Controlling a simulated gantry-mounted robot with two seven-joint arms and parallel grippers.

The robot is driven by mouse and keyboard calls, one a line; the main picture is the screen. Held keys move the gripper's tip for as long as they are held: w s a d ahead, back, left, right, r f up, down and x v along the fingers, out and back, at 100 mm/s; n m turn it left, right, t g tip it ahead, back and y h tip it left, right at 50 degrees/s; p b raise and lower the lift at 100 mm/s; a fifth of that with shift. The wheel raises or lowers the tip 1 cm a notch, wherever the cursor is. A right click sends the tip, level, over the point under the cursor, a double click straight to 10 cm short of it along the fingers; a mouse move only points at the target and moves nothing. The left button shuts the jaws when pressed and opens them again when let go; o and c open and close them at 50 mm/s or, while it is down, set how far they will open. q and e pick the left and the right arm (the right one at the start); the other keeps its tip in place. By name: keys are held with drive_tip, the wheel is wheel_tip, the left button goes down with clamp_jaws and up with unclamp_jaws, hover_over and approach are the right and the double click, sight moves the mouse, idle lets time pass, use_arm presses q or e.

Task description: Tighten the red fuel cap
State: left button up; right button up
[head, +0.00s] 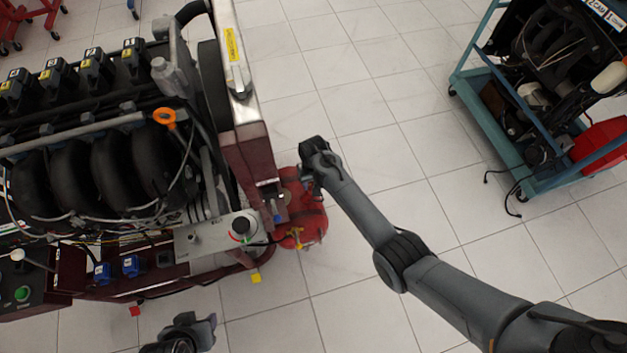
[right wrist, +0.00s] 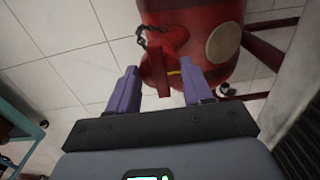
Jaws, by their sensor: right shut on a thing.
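The red fuel tank (head: 312,222) hangs low at the right end of the engine stand. In the right wrist view, the tank (right wrist: 205,15) fills the top, and the red fuel cap (right wrist: 158,72) sticks out from it, with a short dark chain (right wrist: 143,37) beside it. My right gripper (right wrist: 160,82) has its purple fingers on either side of the cap and is shut on it. In the head view, my right gripper (head: 308,172) is at the tank's upper edge and the cap cannot be made out. My left gripper (head: 188,332) shows only partly at the bottom edge; its fingers are unclear.
The engine (head: 90,150) on its dark red stand (head: 248,160) fills the left, close to the tank. A blue-green cart (head: 500,130) with another engine stands at upper right, its cables on the floor. The tiled floor (head: 390,110) between them is clear.

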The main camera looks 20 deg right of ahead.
drive_tip(key=shift+r+m+p, duration=0.15)
drive_tip(key=shift+m+p, duration=1.2)
drive_tip(key=shift+m, duration=0.45)
drive_tip(key=m+p, duration=0.1)
drive_tip(key=m, duration=0.2)
drive_tip(key=shift+m, duration=0.3)
drive_tip(key=m, duration=0.4)
drive_tip(key=shift+m, duration=0.3)
drive_tip(key=m, duration=0.3)
drive_tip(key=shift+f, duration=0.2)
drive_tip(key=shift+m+b, duration=0.5)
drive_tip(key=shift+m, duration=1)
